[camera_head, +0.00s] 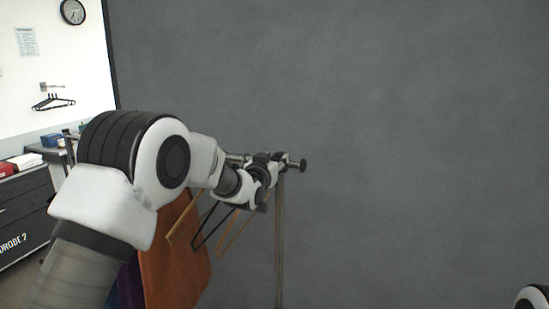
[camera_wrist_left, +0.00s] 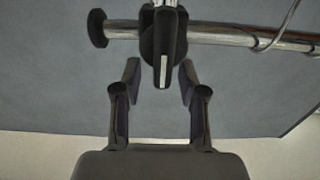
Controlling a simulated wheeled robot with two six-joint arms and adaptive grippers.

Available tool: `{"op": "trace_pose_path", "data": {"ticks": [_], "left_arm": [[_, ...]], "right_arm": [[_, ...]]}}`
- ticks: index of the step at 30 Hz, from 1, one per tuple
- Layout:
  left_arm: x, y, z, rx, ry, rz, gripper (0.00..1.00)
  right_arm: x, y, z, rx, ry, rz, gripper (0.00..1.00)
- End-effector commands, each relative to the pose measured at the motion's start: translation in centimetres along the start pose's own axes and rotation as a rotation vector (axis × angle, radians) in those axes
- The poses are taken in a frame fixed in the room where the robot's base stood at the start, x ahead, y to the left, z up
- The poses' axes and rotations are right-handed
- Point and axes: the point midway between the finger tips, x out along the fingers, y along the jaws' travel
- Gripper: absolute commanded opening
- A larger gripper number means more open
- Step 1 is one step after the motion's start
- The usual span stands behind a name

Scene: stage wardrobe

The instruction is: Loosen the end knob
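A dark knob with a pale stripe (camera_wrist_left: 164,48) sits on the chrome rail (camera_wrist_left: 215,37) near the rail's end, in the left wrist view. A round black end cap (camera_wrist_left: 97,28) closes the rail to its left; it also shows in the head view (camera_head: 302,165). My left gripper (camera_wrist_left: 160,76) is open, with its two fingers spread on either side of the knob's lower end. I cannot tell whether they touch it. In the head view my left gripper (camera_head: 263,178) is at the rail end and hides most of the knob. My right gripper is out of view.
A thin upright post (camera_head: 280,245) holds the rail. Hangers (camera_head: 228,228) and an orange garment (camera_head: 175,255) hang behind and below my left arm. In the wrist view a hanger hook (camera_wrist_left: 275,40) loops over the rail. Open grey backdrop lies to the right.

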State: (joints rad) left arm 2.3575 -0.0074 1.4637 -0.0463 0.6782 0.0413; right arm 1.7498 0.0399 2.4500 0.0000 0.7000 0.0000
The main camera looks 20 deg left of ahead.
Motion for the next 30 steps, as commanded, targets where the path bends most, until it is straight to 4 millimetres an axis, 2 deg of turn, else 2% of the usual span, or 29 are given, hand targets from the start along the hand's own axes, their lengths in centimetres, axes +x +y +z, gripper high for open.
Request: {"op": "trace_pose_path", "data": {"ticks": [1,3,4,19,30], "left_arm": [[0.0,0.0,0.0,0.000,0.000,0.000,0.28],[0.0,0.0,0.0,0.000,0.000,0.000,0.03],[0.0,0.0,0.0,0.000,0.000,0.000,0.00],[-0.1,-0.2,0.4,-0.052,-0.004,0.000,0.00],[-0.1,-0.9,0.9,-0.300,-0.006,-0.001,0.00]], "right_arm": [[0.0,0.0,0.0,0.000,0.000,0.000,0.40],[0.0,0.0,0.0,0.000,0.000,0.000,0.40],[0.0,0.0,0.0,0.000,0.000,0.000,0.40],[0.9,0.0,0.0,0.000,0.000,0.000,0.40],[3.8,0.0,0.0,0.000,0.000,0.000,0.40]]}}
